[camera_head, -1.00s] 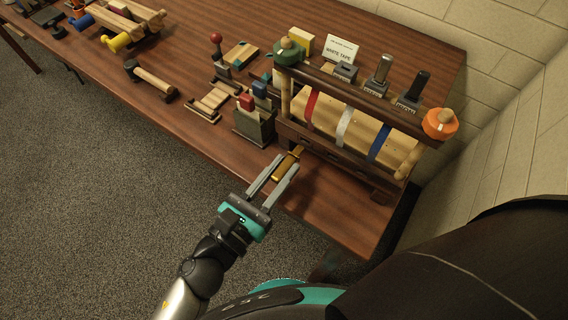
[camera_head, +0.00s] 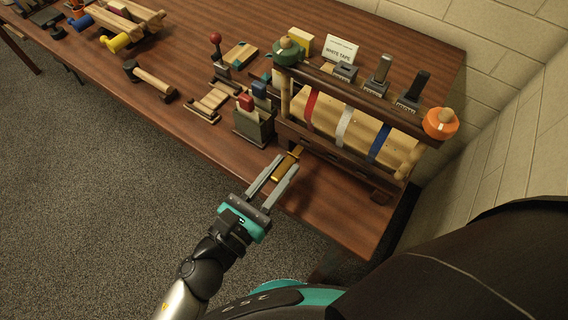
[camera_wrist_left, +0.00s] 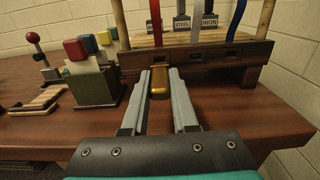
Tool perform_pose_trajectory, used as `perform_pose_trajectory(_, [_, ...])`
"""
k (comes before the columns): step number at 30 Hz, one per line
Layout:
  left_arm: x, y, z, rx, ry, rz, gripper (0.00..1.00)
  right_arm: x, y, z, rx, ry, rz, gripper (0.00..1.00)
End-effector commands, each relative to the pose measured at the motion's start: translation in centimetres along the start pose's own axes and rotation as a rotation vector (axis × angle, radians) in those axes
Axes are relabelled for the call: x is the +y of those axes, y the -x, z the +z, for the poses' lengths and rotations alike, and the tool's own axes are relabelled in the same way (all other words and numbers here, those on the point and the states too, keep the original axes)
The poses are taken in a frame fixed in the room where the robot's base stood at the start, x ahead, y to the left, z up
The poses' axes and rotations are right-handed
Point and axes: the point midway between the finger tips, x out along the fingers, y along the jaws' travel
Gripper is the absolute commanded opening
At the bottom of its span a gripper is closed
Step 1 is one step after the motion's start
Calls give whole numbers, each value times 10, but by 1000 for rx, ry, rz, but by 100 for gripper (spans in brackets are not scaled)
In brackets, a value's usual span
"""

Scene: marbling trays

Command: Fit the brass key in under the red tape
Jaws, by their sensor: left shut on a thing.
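My left gripper (camera_head: 287,163) is shut on the brass key (camera_head: 289,159), which also shows between the fingertips in the left wrist view (camera_wrist_left: 160,83). The key points at the front beam of the wooden rack (camera_head: 335,160). The red tape (camera_head: 312,106) runs down over the rack's pale board, left of the white and blue tapes. In the left wrist view the red tape (camera_wrist_left: 156,22) hangs almost straight above the key, with a dark slot below it. The key's far end is close to that slot; I cannot tell whether it is inside. My right gripper is not in view.
Left of the rack stands a grey-green box (camera_head: 255,127) with red and blue-topped pieces. A white tape sign (camera_head: 341,50) and metal-handled blocks stand behind the rack. The table front right is clear.

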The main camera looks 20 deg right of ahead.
Motion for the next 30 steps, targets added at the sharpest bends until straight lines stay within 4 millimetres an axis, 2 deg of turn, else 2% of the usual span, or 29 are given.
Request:
perform_pose_trajectory(10, [0, -1, 0, -1, -1, 0, 0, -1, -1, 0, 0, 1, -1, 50])
perform_pose_trajectory(30, [0, -17, 1, -1, 0, 0, 0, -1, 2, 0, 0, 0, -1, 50])
